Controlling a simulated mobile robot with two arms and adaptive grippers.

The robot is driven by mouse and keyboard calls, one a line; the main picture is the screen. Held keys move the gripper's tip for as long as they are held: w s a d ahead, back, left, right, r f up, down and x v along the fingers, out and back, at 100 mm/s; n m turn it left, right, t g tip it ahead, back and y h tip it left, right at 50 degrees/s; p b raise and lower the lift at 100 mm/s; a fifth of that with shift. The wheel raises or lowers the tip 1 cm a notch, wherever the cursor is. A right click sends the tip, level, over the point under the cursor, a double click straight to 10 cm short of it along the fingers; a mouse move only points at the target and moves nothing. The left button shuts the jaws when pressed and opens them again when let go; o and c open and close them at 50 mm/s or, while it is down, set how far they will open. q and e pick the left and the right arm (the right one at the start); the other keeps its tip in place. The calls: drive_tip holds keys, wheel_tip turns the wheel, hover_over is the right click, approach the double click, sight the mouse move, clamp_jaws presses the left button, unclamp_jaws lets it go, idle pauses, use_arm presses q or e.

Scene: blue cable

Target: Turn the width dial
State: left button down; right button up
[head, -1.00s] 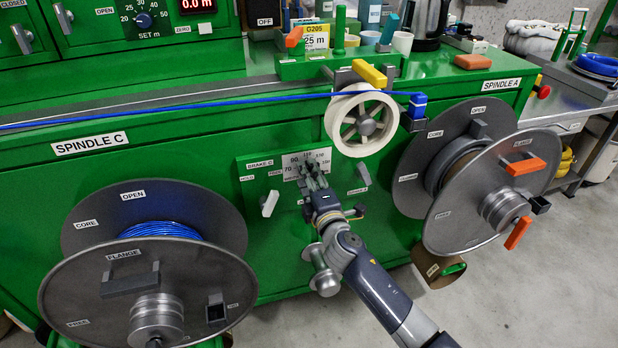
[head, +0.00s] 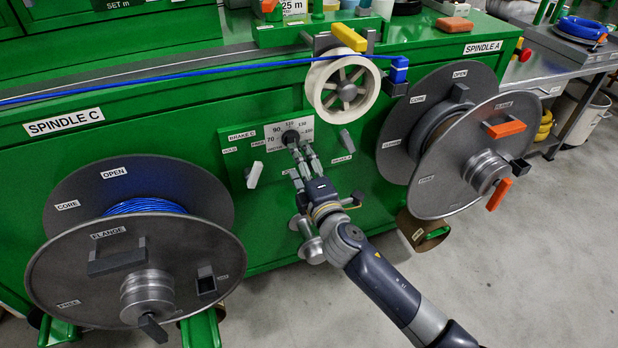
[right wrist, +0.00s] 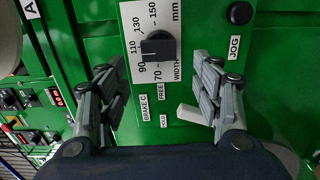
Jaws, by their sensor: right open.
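The width dial (head: 290,138) is a dark knob on a white scale plate (head: 306,126) with numbers around it, on the green cabinet front. In the right wrist view the dial (right wrist: 158,46) sits ahead of the fingertips, with its scale plate (right wrist: 140,18) running from 70 to 150. My right gripper (head: 299,150) is just below the dial. In the right wrist view the right gripper (right wrist: 160,80) is open, its fingers apart on either side with nothing between them but the panel. The dial appears untouched. My left gripper is not in view.
A white brake lever (head: 254,175) is left of the dial, and a grey lever (head: 346,140) is to its right. A white-rimmed wheel (head: 343,88) with the blue cable (head: 200,72) is above. Large reels stand at spindle C (head: 135,262) and spindle A (head: 462,165).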

drive_tip(key=shift+v, duration=2.8)
